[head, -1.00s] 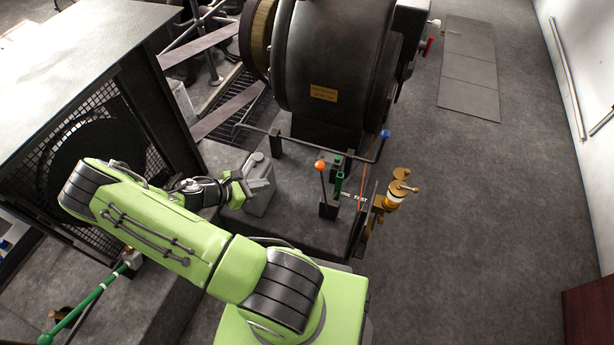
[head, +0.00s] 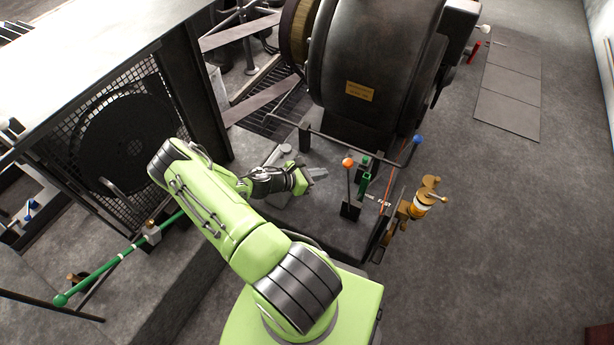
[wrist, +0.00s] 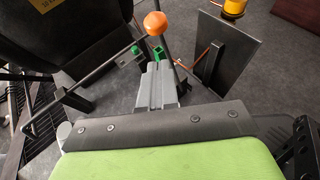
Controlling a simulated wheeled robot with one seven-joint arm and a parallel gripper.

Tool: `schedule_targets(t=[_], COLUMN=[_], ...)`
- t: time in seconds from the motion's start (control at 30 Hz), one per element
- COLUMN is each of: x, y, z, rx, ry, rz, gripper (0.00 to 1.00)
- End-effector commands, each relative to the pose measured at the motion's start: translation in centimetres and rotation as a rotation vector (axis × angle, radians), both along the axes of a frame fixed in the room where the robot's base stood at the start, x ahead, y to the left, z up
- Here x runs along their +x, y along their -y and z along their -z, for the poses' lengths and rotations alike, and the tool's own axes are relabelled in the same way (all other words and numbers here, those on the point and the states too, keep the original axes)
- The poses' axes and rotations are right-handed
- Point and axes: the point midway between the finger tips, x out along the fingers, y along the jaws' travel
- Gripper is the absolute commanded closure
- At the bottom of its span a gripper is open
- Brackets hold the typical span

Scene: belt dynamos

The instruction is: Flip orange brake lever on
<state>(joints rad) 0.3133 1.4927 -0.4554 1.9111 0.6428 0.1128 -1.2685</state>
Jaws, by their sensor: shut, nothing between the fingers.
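The orange brake lever (head: 348,163) is a thin dark rod with an orange ball knob, standing nearly upright from a small black base on the dark machine plinth. In the wrist view its orange knob (wrist: 155,24) shows just beyond my fingertips, with part of the rod hidden behind them. My gripper (head: 318,172) is to the left of the lever in the head view, pointing right toward it. In the wrist view my gripper (wrist: 156,85) has its grey fingers together with nothing between them. A gap shows between fingers and lever in the head view.
A green lever (head: 365,172) stands just right of the orange one. A blue-knobbed bar (head: 417,140) runs behind. A brass fitting (head: 425,195) is at the plinth's right edge. The large dark dynamo (head: 375,65) stands behind, and a mesh-sided cabinet (head: 120,110) is at left.

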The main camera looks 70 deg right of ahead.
Motion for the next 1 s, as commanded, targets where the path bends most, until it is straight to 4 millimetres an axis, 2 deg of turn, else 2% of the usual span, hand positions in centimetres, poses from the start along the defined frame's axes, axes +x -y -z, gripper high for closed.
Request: schedule_targets(t=[0.07, 0.3, 0.77, 1.0], x=[-1.2, -3.2, -3.5, -5.5], y=[1.2, 3.8, 4.1, 3.8], z=[0.9, 0.2, -0.1, -0.9], rx=[-0.001, -0.001, -0.001, -0.005], ry=[0.0, 0.002, 0.006, 0.074], rz=[0.004, 0.002, 0.001, 0.005], gripper=[1.0, 1.0, 1.0, 1.0])
